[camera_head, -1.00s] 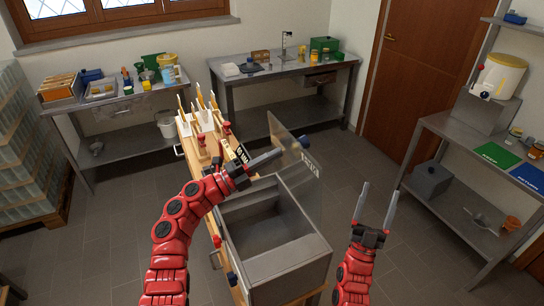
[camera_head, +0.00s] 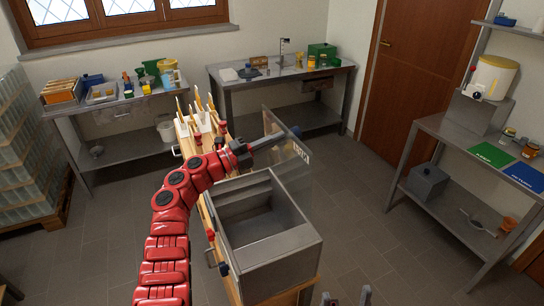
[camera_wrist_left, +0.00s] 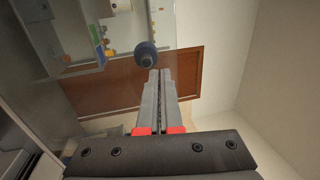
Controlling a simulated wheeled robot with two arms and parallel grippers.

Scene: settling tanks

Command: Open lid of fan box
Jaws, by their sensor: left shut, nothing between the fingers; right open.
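The fan box (camera_head: 270,256) is a grey open-topped box in the lower middle of the head view, its inside exposed. Its clear lid (camera_head: 291,168) stands raised at the box's right side. A dark blue knob (camera_head: 295,131) sits near the lid's upper part; it also shows just beyond the fingertips in the left wrist view (camera_wrist_left: 146,53). My left gripper (camera_head: 284,136) is shut and empty, reaching across the box with its tips close to the lid; contact cannot be told. My right gripper (camera_head: 346,297) is open and empty at the bottom edge, mostly out of view.
Beside the box, a wooden stand (camera_head: 190,137) holds white pieces and upright tools. Metal tables stand at the back left (camera_head: 118,103), back middle (camera_head: 245,81) and right (camera_head: 450,131). The tiled floor (camera_head: 372,215) right of the box is clear.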

